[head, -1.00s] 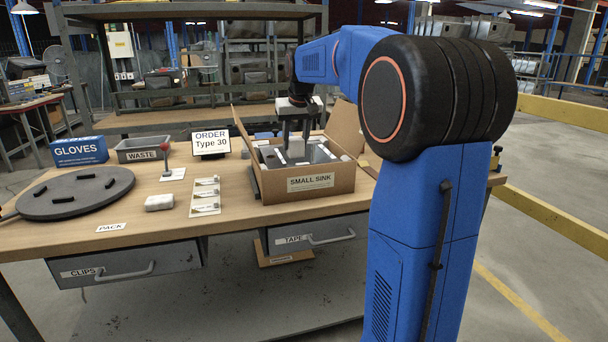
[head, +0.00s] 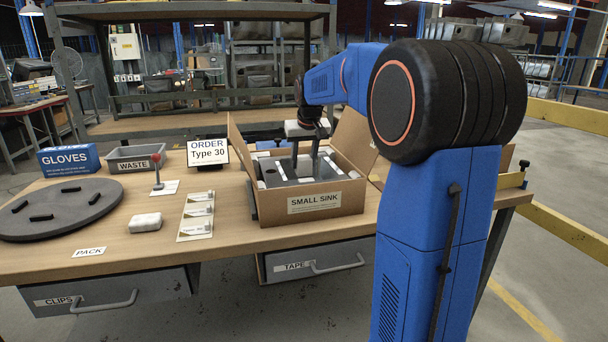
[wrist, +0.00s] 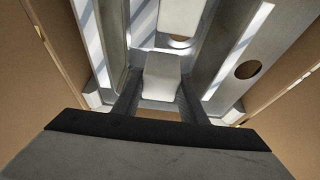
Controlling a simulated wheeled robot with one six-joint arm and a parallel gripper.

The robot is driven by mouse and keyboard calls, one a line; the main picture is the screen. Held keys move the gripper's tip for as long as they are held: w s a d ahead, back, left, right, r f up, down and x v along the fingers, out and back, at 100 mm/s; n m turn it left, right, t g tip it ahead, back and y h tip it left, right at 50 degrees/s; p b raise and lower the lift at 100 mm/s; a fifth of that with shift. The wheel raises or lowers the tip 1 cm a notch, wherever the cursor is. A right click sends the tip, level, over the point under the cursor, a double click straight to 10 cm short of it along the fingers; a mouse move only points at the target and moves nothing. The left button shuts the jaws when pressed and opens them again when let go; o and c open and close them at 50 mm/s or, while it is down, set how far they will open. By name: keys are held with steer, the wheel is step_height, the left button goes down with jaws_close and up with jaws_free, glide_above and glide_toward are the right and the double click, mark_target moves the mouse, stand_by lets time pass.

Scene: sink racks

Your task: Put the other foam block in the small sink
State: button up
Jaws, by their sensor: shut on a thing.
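The small sink is a grey metal basin (head: 287,170) inside an open cardboard box (head: 262,203) labelled SMALL SINK, on the bench. My gripper (head: 305,168) points down into the box, its fingers inside the basin. In the wrist view, my gripper (wrist: 158,88) is shut on a white foam block (wrist: 162,72), one dark finger on each side. The grey basin walls (wrist: 215,55) surround it. Another white piece (wrist: 180,14) lies beyond the held block. I cannot tell whether the held block touches the basin floor.
A whitish block (head: 145,222) lies on the bench, left of a card strip (head: 196,216). A round dark mat (head: 62,228), WASTE bin (head: 136,160), GLOVES box (head: 68,159) and ORDER sign (head: 208,152) stand left. Raised box flaps (head: 352,138) flank my gripper.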

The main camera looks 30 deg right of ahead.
mark_target(303, 172)
steer(key=shift+f, duration=2.15)
steer(key=shift+f, duration=0.15)
steer(key=o, duration=1)
steer(key=shift+v, duration=6.15)
